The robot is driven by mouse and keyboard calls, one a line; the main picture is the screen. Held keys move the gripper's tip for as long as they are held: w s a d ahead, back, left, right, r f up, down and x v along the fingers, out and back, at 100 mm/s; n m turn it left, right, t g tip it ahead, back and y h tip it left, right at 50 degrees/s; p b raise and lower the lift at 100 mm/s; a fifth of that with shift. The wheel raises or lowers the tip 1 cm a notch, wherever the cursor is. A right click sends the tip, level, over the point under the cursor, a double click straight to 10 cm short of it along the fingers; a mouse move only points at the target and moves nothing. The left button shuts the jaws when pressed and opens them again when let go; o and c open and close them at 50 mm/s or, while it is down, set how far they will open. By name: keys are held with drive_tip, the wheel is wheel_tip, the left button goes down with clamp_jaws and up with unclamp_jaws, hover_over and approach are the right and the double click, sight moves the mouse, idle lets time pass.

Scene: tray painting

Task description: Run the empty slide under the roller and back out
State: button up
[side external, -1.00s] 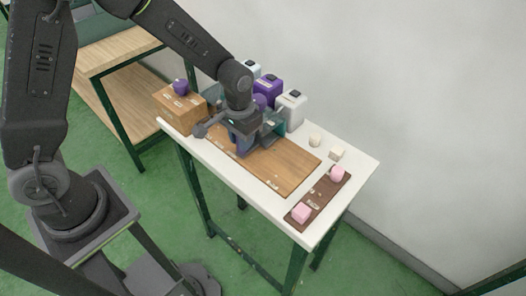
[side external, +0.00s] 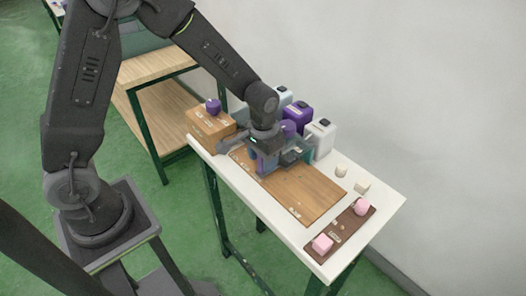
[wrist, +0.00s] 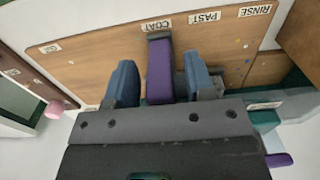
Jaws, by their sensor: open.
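My gripper (wrist: 158,72) is open, with its two blue fingers on either side of a purple block (wrist: 159,75) that has a grey end. Gaps show between the block and both fingers. In the side view my gripper (side external: 266,165) is low over the far-left part of a wooden board (side external: 310,193). The board (wrist: 95,70) carries labels reading COAT, PAST and RINSE. A teal structure (side external: 298,152) stands beside the gripper, partly hidden by my arm. I cannot tell the slide or the roller apart with certainty.
A wooden box (side external: 208,126) with a purple knob stands at the table's far left. Purple and white containers (side external: 320,138) stand along the back. A dark brown strip (side external: 341,230) holds two pink pieces (side external: 322,243). Two cream pieces (side external: 362,186) lie at the right.

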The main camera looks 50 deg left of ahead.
wheel_tip(320, 180, up, 14)
idle(0.5)
drive_tip(key=shift+f, duration=0.15)
wheel_tip(320, 180, down, 14)
drive_tip(key=shift+r, duration=0.1)
idle(0.4)
drive_tip(key=shift+c, duration=0.4)
clamp_jaws()
